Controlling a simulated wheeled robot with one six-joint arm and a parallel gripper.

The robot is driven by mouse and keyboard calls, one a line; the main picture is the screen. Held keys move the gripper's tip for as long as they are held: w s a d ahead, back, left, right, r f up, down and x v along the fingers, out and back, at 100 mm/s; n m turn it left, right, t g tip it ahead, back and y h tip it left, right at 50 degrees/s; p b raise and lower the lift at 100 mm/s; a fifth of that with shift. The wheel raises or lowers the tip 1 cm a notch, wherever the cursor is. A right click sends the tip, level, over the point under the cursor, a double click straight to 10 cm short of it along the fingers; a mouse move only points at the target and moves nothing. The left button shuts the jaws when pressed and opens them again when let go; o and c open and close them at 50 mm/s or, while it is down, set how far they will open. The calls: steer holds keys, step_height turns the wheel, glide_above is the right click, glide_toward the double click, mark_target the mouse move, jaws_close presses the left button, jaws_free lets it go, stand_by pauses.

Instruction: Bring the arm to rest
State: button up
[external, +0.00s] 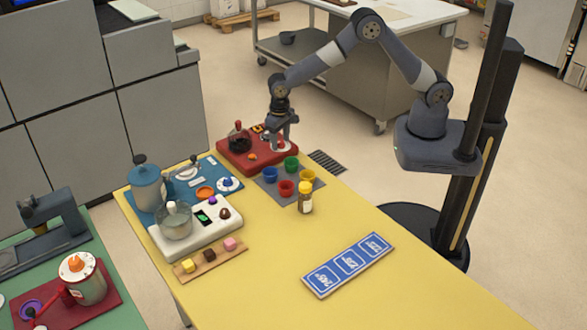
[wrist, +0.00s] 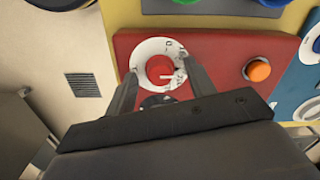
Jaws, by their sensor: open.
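My gripper (external: 280,139) points down over the red board (external: 238,160) at the far end of the yellow table. It is open. In the wrist view the two fingers of my gripper (wrist: 160,80) stand to either side of a red knob (wrist: 160,68) on a white dial ring with dark marks. I cannot tell whether the fingers touch the knob. Nothing is seen held between them. My arm reaches out from its column at the right, bent high over the floor.
The red board also carries a dark glass pot (external: 239,139) and an orange button (wrist: 258,70). Coloured cups (external: 287,187) and a brown jar (external: 306,198) stand nearby. A white scale (external: 197,236) and blue sign board (external: 347,264) lie nearer. The table's front right is clear.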

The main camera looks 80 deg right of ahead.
steer(key=n+p, duration=0.3)
steer(key=n, duration=0.2)
steer(key=shift+r, duration=0.15)
steer(key=shift+w+r+n, duration=0.1)
steer(key=shift+r+n, duration=0.2)
steer(key=shift+n, duration=0.1)
steer(key=shift+r+b, duration=0.7)
steer(key=shift+r, duration=2.05)
